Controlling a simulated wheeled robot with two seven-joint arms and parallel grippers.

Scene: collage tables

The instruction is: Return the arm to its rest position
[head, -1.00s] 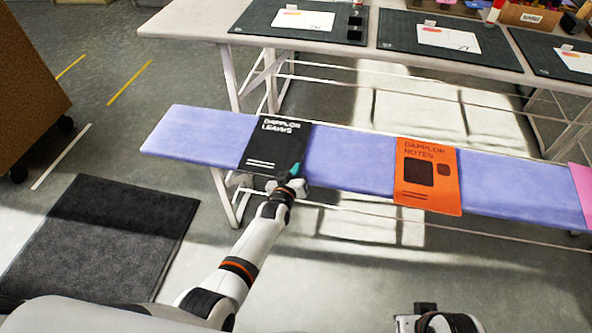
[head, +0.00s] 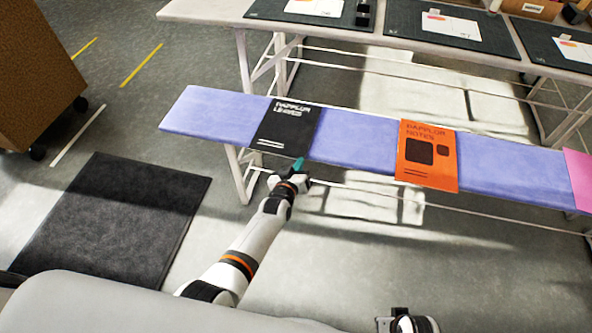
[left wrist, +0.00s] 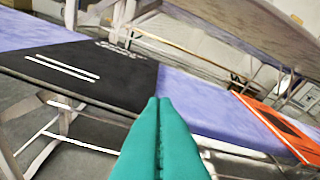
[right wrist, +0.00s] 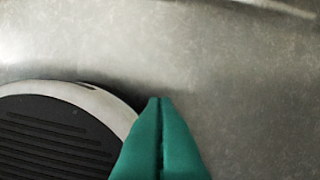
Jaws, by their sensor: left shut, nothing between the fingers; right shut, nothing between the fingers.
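My left gripper (head: 299,164) is in front of the near edge of the blue-covered bench, close to the black booklet (head: 287,127). Its teal fingers (left wrist: 160,135) are pressed together with nothing between them. The black booklet lies flat on the bench and also shows in the left wrist view (left wrist: 85,72). My right gripper shows in the right wrist view (right wrist: 160,135), its teal fingers shut and empty above the grey floor. In the head view only part of my right arm shows at the bottom edge; its fingertips are not clear there.
The blue-covered bench (head: 350,138) also carries an orange booklet (head: 428,173) and a pink sheet (head: 578,180). A white table (head: 200,10) with dark cutting mats stands behind. A dark floor mat (head: 110,215) lies at left, near a brown wheeled cabinet (head: 35,75). Floor in front is clear.

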